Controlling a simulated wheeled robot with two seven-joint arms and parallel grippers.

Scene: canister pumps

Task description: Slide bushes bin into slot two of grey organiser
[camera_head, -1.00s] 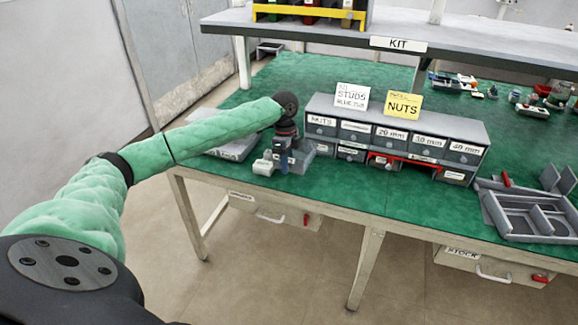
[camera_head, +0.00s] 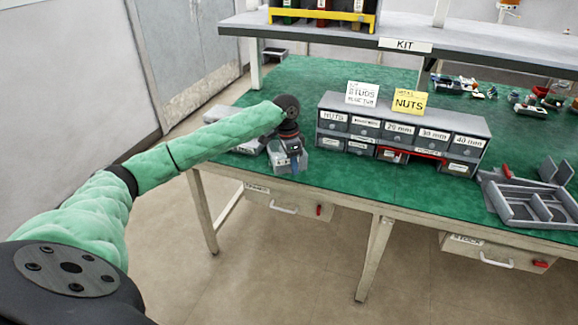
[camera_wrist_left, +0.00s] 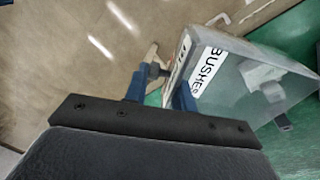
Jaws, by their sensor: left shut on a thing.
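My left gripper (camera_head: 293,156) points down at the table's front edge, left of the grey organiser. The wrist view shows its blue fingers (camera_wrist_left: 160,88) shut on the front of the grey bushes bin (camera_wrist_left: 235,78), with the white BUSHES label beside them. In the head view the bin (camera_head: 283,162) is partly hidden by the gripper. The grey organiser (camera_head: 405,110) stands right of the bin with two rows of labelled compartments. A gap shows between them. Which compartment is slot two, I cannot tell. My right gripper is not in view.
Two cards, one white (camera_head: 362,93) and one yellow NUTS (camera_head: 408,102), stand on the organiser. A grey divided tray (camera_head: 535,205) lies at the right. A grey tray (camera_head: 222,114) is behind my arm.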

